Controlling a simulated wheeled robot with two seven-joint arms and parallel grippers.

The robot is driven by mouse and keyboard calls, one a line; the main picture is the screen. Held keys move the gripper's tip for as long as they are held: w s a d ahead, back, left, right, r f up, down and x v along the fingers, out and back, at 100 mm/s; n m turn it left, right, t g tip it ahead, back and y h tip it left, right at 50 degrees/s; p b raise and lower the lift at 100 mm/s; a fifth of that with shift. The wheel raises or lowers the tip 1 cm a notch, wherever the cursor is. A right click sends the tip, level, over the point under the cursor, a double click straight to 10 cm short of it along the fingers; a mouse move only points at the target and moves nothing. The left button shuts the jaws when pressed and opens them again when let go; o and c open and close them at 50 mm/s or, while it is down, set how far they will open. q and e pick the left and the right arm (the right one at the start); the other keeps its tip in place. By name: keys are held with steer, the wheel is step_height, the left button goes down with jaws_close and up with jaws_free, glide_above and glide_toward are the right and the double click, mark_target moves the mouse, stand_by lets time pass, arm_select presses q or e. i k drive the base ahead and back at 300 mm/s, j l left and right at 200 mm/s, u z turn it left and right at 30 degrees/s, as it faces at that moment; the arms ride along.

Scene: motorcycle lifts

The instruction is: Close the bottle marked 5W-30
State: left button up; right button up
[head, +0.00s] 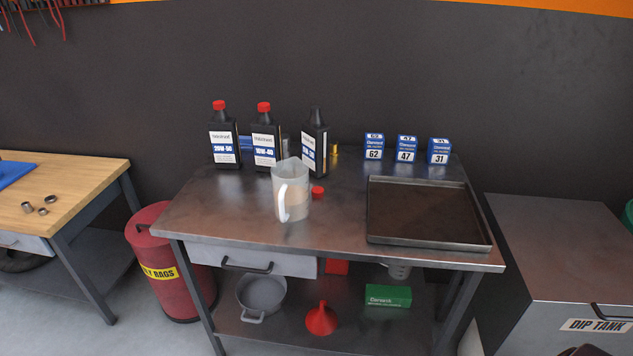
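Three black oil bottles stand upright at the back of the metal bench. The left bottle (223,135) reads 20W-50 and the middle bottle (265,140) reads 10W-40; both wear red caps. The third bottle (314,143) is turned at an angle, its label hard to read; by elimination it looks like the 5W-30. Its black neck is bare, with no cap on it. A loose red cap (317,192) lies on the bench in front of it, just right of the measuring jug. Neither of my grippers shows in the head view.
A translucent jug (292,192) stands in front of the bottles, close beside the loose cap. Blue filter boxes (407,148) stand at the back right. A shallow tray (481,237) covers the right of the bench. The front left of the bench is clear.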

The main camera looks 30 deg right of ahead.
mark_target(315, 144)
steer(key=k+l, duration=0.1)
steer(key=l, duration=0.25)
steer(key=k+l, duration=0.1)
steer(key=l, duration=0.25)
steer(key=k+l+z, duration=0.1)
steer(key=l, duration=0.3)
steer(key=k+l, duration=0.1)
steer(key=l, duration=0.25)
